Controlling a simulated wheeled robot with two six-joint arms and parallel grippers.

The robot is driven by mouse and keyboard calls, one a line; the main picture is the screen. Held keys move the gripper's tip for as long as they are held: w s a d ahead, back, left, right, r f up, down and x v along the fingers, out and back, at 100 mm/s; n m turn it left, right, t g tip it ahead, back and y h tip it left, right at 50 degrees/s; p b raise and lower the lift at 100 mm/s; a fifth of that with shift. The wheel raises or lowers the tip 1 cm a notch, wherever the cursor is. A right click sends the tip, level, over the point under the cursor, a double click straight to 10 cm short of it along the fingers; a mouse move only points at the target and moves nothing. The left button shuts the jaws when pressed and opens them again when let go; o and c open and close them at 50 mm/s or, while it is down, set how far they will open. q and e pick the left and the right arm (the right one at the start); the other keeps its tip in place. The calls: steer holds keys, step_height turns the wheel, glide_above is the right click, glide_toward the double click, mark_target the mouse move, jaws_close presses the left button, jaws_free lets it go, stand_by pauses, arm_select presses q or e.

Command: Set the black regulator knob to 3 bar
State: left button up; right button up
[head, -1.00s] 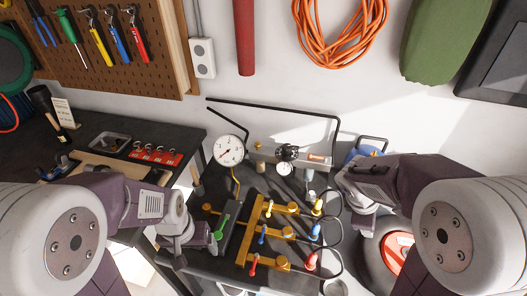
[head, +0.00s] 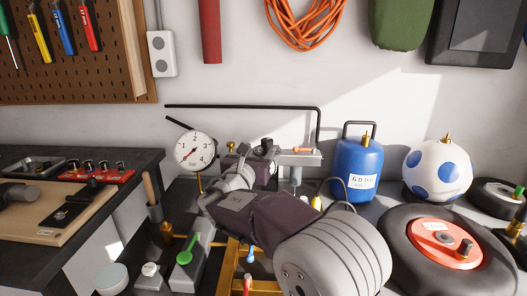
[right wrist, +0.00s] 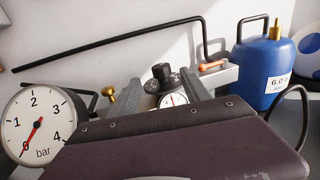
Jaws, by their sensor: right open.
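The black regulator knob (head: 267,147) sits on the grey regulator block at the back of the bench. In the right wrist view the knob (right wrist: 162,73) stands upright behind a small dial (right wrist: 173,100). My right gripper (head: 243,167) is open and empty in front of the regulator. In the right wrist view its fingers (right wrist: 140,92) reach towards the knob, with the knob showing between them; contact cannot be told. The large bar gauge (head: 195,150) is left of the regulator. Its red needle points to the lower left, below 1. My left gripper is outside both current views.
A blue tank (head: 359,165) stands right of the regulator, with a spotted ball (head: 437,170) beyond it. A tyre with a red hub (head: 447,245) lies at front right. A black pipe (head: 250,107) runs behind the regulator. A green-handled valve (head: 187,248) is at front left.

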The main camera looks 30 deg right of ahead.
mark_target(266, 143)
steer(key=x, duration=0.9)
steer(key=shift+s+f, duration=0.1)
jaws_close()
